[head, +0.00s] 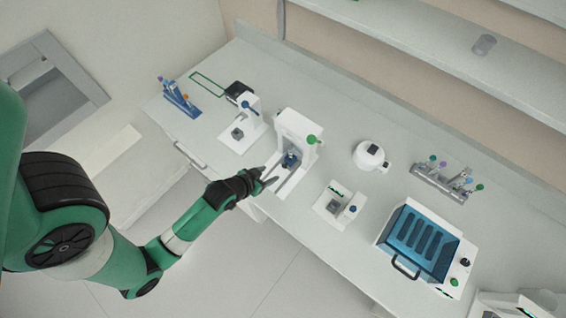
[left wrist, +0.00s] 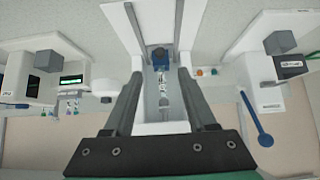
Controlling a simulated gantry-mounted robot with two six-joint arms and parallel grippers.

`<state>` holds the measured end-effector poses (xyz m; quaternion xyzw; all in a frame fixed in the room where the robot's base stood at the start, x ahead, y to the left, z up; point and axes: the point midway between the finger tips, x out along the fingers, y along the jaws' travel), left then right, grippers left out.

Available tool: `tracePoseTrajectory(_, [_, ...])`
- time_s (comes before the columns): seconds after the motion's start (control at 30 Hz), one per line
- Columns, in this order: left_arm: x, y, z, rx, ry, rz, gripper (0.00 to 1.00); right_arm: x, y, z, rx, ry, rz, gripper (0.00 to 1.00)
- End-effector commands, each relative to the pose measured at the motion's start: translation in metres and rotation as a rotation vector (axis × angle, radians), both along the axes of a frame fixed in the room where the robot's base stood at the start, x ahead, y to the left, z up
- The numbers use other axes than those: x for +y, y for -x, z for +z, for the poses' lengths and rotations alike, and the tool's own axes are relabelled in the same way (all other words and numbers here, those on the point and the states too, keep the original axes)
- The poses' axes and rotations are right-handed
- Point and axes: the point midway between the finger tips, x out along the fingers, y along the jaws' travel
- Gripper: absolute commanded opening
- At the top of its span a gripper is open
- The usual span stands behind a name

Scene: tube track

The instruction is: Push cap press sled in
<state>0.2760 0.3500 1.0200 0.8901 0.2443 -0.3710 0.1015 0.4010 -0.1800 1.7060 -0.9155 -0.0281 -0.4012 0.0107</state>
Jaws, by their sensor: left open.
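The cap press (head: 300,130) is a white upright machine with a green knob, standing near the middle of the bench in the head view. Its sled, a blue holder (head: 291,159), sits low at the press's front opening. The blue holder also shows in the left wrist view (left wrist: 160,58), in a white channel, with a clear tube-like part (left wrist: 163,95) in line with it. My left gripper (head: 268,182) is open at the near end of the channel, close to the sled. In the left wrist view its fingers (left wrist: 160,75) lie on either side of the channel; contact cannot be told. My right gripper is out of view.
A white device with a blue knob (head: 243,131) stands left of the press, and a small white device (head: 340,204) right of it. Farther right are a round white machine (head: 370,155), a tube rack (head: 440,182) and a blue tray box (head: 418,243). A blue rack (head: 180,98) stands far left.

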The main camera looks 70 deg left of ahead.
Motion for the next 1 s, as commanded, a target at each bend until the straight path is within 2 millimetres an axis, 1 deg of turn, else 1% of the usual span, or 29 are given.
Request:
tracePoseTrajectory(0.03, [0.004,-0.006,-0.008,-0.001,-0.001,0.000,0.57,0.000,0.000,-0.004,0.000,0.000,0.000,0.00])
tracePoseTrajectory(0.23, [0.021,-0.034,-0.041,-0.003,-0.002,0.001,0.57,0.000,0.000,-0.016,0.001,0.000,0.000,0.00])
tracePoseTrajectory(0.4, [0.032,-0.053,-0.062,-0.003,-0.001,0.001,0.57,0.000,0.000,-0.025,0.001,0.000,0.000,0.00])
tracePoseTrajectory(0.57, [0.037,-0.062,-0.071,-0.003,-0.001,0.001,0.57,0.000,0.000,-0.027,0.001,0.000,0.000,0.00])
tracePoseTrajectory(0.8, [0.037,-0.063,-0.071,-0.003,-0.001,0.001,0.57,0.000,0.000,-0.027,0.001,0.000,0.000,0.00])
tracePoseTrajectory(0.83, [0.037,-0.063,-0.071,-0.003,-0.001,0.001,0.55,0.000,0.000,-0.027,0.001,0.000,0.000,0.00])
tracePoseTrajectory(0.87, [0.037,-0.063,-0.071,-0.003,-0.001,0.001,0.50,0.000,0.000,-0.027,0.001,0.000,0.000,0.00])
tracePoseTrajectory(1.0, [0.037,-0.063,-0.071,-0.003,-0.001,0.001,0.24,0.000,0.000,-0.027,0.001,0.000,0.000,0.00])
